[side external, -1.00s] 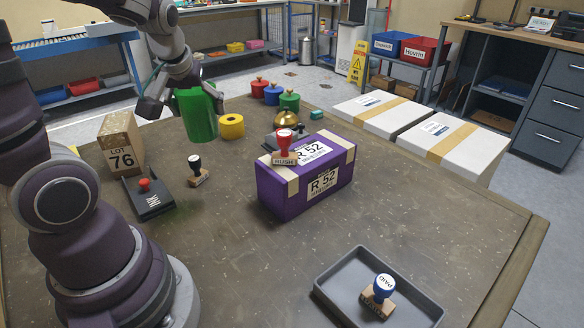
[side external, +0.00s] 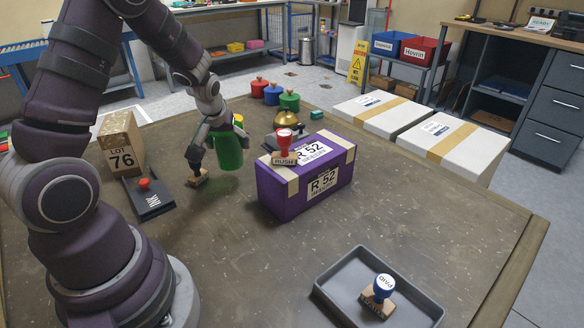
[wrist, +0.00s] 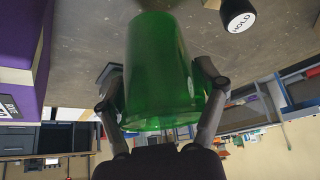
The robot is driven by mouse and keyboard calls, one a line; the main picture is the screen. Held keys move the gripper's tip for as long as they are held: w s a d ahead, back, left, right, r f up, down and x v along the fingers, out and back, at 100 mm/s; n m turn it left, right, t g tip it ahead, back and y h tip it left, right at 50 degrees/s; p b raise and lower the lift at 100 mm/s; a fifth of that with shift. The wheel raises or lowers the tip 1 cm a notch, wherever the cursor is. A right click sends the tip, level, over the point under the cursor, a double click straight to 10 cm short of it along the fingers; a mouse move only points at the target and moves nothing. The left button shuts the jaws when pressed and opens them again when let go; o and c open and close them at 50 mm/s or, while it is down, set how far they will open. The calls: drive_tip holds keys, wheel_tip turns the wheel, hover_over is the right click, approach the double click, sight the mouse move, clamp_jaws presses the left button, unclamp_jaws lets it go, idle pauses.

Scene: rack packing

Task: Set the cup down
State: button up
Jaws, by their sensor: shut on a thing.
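The green see-through cup (side external: 229,153) is between the fingers of my gripper (side external: 212,132), left of the purple box. In the wrist view the cup (wrist: 160,65) fills the middle, with a finger closed against each side. My gripper (wrist: 165,105) is shut on it. In the side view the arm and fingers cover part of the cup. A greenish shade lies on the table below it; I cannot tell for sure whether its base touches the table.
A black-handled stamp (side external: 197,178) stands close left of the cup. The purple box (side external: 285,190) with a red stamp (side external: 284,145) on top is to the right. Beyond are a brass bell (side external: 286,120) and coloured weights (side external: 289,102). The front table is clear up to the grey tray (side external: 335,290).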

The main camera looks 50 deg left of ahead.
drive_tip(key=w+a, duration=0.1)
drive_tip(key=w, duration=0.1)
drive_tip(key=w+a, duration=0.3)
drive_tip(key=w, duration=0.1)
drive_tip(key=shift+w+a+f, duration=0.1)
drive_tip(key=shift+a+f, duration=0.15)
drive_tip(key=shift+f, duration=0.1)
drive_tip(key=shift+w+a+f, duration=0.1)
drive_tip(key=shift+w+f, duration=0.1)
drive_tip(key=shift+f, duration=1.55)
drive_tip(key=o, duration=1.2)
drive_tip(key=shift+f, duration=0.1)
